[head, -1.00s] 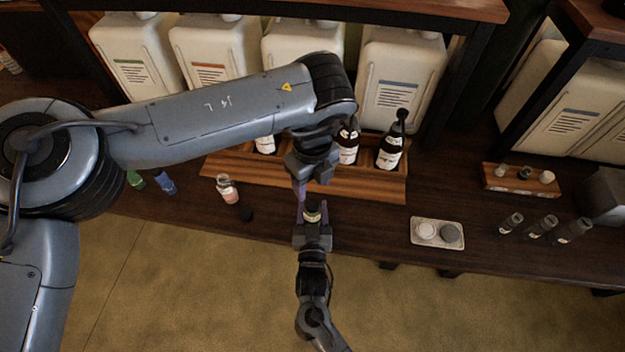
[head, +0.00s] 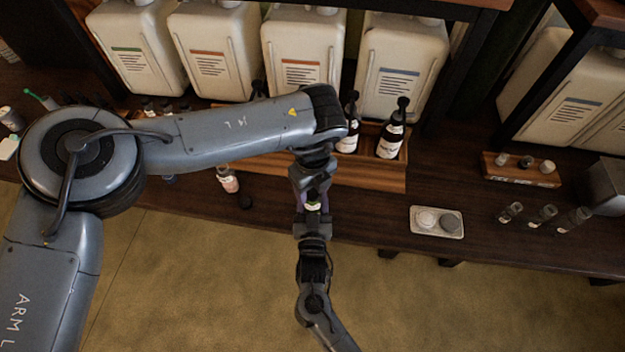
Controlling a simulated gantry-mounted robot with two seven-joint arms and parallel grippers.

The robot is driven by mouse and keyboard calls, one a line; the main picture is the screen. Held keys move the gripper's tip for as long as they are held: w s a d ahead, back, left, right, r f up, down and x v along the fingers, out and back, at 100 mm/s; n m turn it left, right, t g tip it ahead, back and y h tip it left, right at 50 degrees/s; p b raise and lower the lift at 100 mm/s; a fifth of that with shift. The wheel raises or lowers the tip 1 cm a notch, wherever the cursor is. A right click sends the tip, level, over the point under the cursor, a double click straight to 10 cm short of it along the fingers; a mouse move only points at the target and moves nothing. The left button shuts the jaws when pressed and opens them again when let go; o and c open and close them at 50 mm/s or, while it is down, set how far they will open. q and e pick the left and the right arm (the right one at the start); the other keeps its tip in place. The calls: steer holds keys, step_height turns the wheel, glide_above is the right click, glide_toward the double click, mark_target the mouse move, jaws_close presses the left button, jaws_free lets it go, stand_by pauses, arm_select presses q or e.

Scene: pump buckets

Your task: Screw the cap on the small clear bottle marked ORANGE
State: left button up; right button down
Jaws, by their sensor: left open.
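No ORANGE marking is readable. A small clear bottle with pinkish contents and a pale label (head: 228,180) stands upright left of the grippers. A small black cap-like piece (head: 246,202) lies on the table beside it, apart from it.
A wooden crate (head: 375,178) with dark pump bottles (head: 391,140) stands behind the grippers. Right are a tray with two round pieces (head: 437,236), a small wooden rack (head: 520,176) and several clear vials (head: 543,216). Large white canisters (head: 302,50) line the back.

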arm_select(q)
steer(key=shift+f, duration=0.2)
steer(key=shift+c, duration=0.5)
jaws_close()
steer(key=m, duration=0.8)
steer(key=shift+o, duration=1)
jaws_free()
steer(key=shift+r, duration=0.1)
